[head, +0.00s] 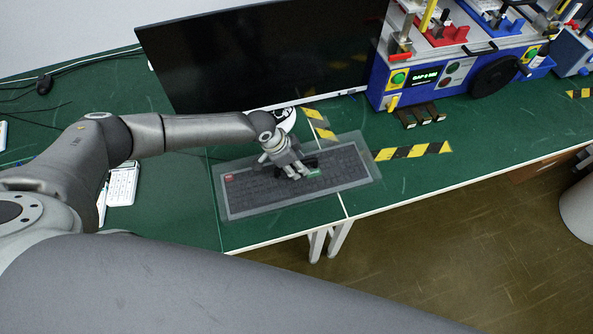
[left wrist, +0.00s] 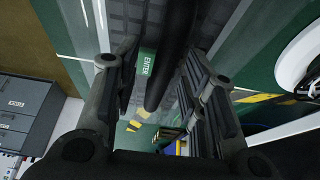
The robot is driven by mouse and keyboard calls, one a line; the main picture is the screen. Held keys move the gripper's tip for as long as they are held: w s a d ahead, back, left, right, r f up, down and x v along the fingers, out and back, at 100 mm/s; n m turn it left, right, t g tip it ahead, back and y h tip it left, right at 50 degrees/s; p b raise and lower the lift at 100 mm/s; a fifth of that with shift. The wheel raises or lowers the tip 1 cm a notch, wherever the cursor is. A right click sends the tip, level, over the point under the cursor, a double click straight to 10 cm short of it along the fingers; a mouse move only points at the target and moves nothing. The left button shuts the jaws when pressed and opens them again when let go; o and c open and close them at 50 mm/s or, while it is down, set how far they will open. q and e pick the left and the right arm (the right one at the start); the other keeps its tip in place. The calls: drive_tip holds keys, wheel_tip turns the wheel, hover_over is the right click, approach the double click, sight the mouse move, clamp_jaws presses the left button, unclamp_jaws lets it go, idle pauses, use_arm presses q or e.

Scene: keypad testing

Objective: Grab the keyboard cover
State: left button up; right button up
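A dark grey keyboard (head: 245,197) lies on the green table, with a red key at its left end and a green ENTER key that shows in the left wrist view (left wrist: 148,62). A clear keyboard cover (head: 374,168) shows as a faint see-through outline around and over the keyboard. My left gripper (head: 297,173) points down over the keyboard, right of its middle. In the left wrist view its fingers (left wrist: 160,92) stand apart. A dark rounded bar (left wrist: 172,60) lies between them; I cannot tell whether they touch it. My right gripper is out of view.
A black monitor (head: 260,55) stands behind the keyboard. A blue test machine (head: 440,78) is at the back right, with yellow-black tape (head: 415,151) before it. A white calculator (head: 122,184) lies at the left. The table's front edge runs close below the keyboard.

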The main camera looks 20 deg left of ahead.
use_arm(q)
clamp_jaws()
drive_tip(key=shift+r, duration=0.15)
idle(0.4)
